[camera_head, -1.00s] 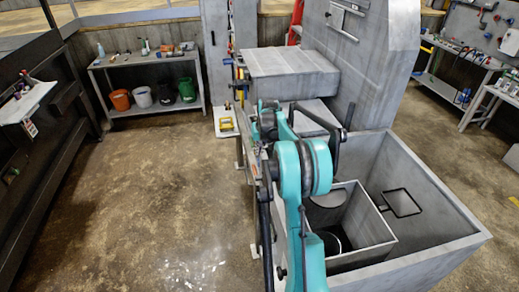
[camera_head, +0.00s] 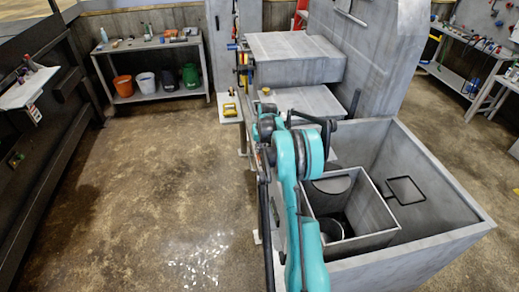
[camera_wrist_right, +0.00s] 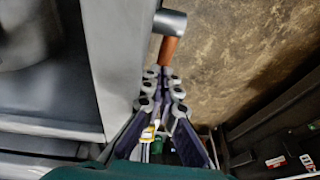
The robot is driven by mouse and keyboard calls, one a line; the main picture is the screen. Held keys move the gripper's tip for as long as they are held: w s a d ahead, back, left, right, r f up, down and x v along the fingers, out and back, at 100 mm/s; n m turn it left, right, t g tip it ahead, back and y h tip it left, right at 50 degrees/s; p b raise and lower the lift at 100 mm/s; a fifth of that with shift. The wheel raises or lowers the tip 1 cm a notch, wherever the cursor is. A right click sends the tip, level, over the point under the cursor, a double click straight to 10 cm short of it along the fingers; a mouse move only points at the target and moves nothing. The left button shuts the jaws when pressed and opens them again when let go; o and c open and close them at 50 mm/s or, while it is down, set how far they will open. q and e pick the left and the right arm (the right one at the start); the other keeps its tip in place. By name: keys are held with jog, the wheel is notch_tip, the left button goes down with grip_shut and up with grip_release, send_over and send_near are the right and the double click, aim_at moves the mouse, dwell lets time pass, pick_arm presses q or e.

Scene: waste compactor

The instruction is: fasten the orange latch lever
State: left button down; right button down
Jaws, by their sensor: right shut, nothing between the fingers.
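The orange latch lever (camera_wrist_right: 169,50) shows in the right wrist view as a short orange bar below a grey cylindrical end (camera_wrist_right: 170,22). My right gripper (camera_wrist_right: 163,78) is shut and empty, with its fingertips at the lower end of the lever. I cannot tell whether they touch it. In the head view my teal right arm reaches along the machine's left side, and its gripper (camera_head: 262,158) is small and partly hidden by the arm. The lever cannot be made out there. My left gripper is not in view.
The grey compactor bin (camera_head: 440,190) holds a smaller open container (camera_head: 375,222) to the right of my arm. The grey press block (camera_head: 295,60) stands behind. A shelf (camera_head: 150,45) with buckets is at the back left. Open floor lies left of the machine.

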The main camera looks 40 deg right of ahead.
jog(key=shift+w+d+f+g+y, duration=0.25)
jog(key=shift+w+f+g+y, duration=0.3)
jog(key=shift+g, duration=0.45)
jog(key=shift+s+f+g+b, duration=0.1)
jog(key=shift+f+g+b, duration=0.25)
jog(key=shift+f, duration=0.2)
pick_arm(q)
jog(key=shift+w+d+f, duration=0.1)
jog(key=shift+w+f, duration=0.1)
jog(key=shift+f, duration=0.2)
pick_arm(e)
jog(key=shift+d+f, duration=0.1)
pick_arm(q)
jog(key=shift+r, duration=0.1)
